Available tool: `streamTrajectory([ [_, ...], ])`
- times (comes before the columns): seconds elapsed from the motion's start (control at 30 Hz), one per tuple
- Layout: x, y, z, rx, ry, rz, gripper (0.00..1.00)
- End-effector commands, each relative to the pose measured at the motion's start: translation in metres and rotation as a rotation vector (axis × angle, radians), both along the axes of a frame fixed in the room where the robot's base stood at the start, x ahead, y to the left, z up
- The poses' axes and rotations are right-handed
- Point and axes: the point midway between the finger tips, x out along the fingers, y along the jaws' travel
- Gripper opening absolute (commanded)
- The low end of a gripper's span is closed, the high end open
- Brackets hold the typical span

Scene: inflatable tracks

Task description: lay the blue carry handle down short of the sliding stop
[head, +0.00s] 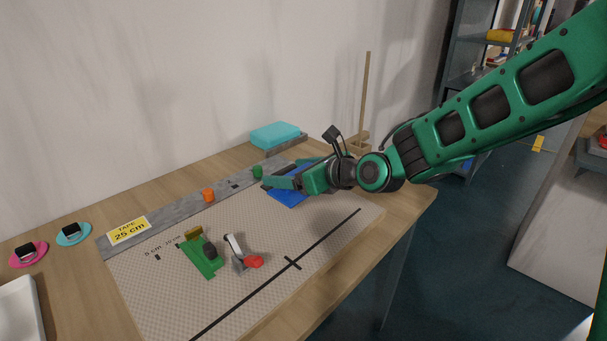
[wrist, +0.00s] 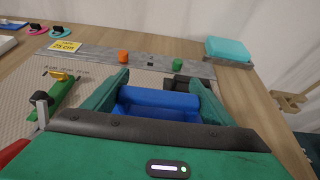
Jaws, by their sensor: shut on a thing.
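The blue carry handle (wrist: 160,104) is between the two green fingers of my gripper (wrist: 160,92) in the wrist view. In the head view the blue handle (head: 290,199) shows below my gripper (head: 284,178), over the far right part of the patterned mat. My gripper is shut on it. I cannot tell whether its underside touches the mat. A green fixture (head: 203,258) with a yellow part and a dark knob sits on the mat, left of the handle; it may be the sliding stop, but I cannot tell. A dark block (wrist: 186,82) lies just beyond my right fingertip.
A red-tipped toggle clamp (head: 240,252) stands right of the green fixture. An orange cylinder (head: 208,195) and a green cylinder (head: 258,172) stand along the grey strip (head: 165,219). A turquoise box (head: 275,135) is behind. The mat (head: 280,232) is clear between clamp and handle.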

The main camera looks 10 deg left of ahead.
Motion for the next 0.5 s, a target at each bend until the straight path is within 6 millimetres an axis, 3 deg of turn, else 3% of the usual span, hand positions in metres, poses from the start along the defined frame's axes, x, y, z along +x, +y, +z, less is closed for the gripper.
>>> streamTrajectory([
  [0.17,0.01,-0.015,-0.003,-0.002,0.0,-0.031,0.54],
  [0.27,0.026,-0.045,-0.013,-0.006,0.001,-0.075,0.54],
  [0.5,0.063,-0.143,-0.042,-0.009,0.005,-0.21,0.54],
])
